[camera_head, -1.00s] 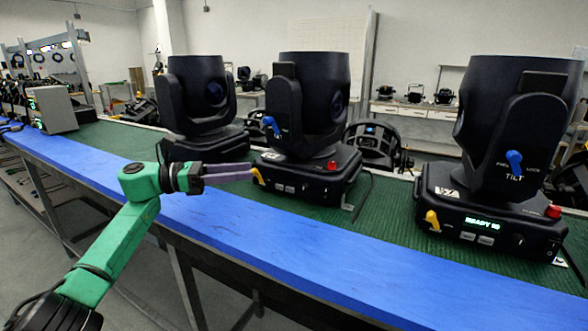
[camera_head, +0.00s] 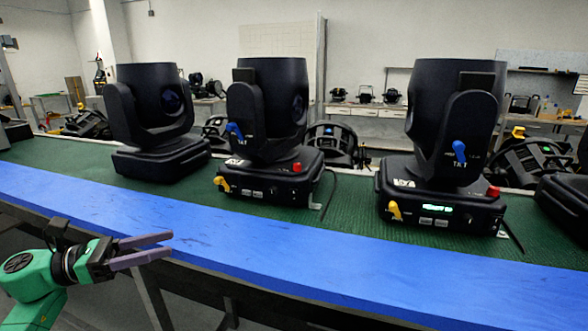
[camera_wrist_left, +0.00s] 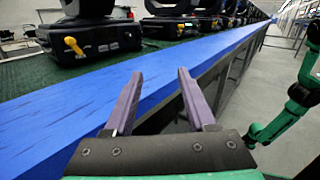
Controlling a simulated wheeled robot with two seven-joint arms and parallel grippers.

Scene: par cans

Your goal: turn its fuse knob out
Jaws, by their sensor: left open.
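A black moving-head light (camera_head: 262,120) stands in the middle of the green mat, with a yellow knob (camera_head: 222,184) on its base front and a red knob (camera_head: 296,167) on its base top. A second light (camera_head: 455,125), at right, has a lit green display, a yellow knob (camera_head: 395,210) and a red knob (camera_head: 493,191). Which knob is the fuse knob I cannot tell. My left gripper (camera_head: 172,244) is open and empty over the blue front edge, apart from both lights. The left wrist view shows its spread fingers (camera_wrist_left: 160,75) and a yellow knob (camera_wrist_left: 72,45) beyond. My right gripper does not show.
The bench has a blue front strip (camera_head: 330,252) and a green mat (camera_head: 345,208). Another black light (camera_head: 155,120) stands at left. Further fixtures stand behind and at right. The blue strip is clear. A green arm link of mine shows at right in the left wrist view.

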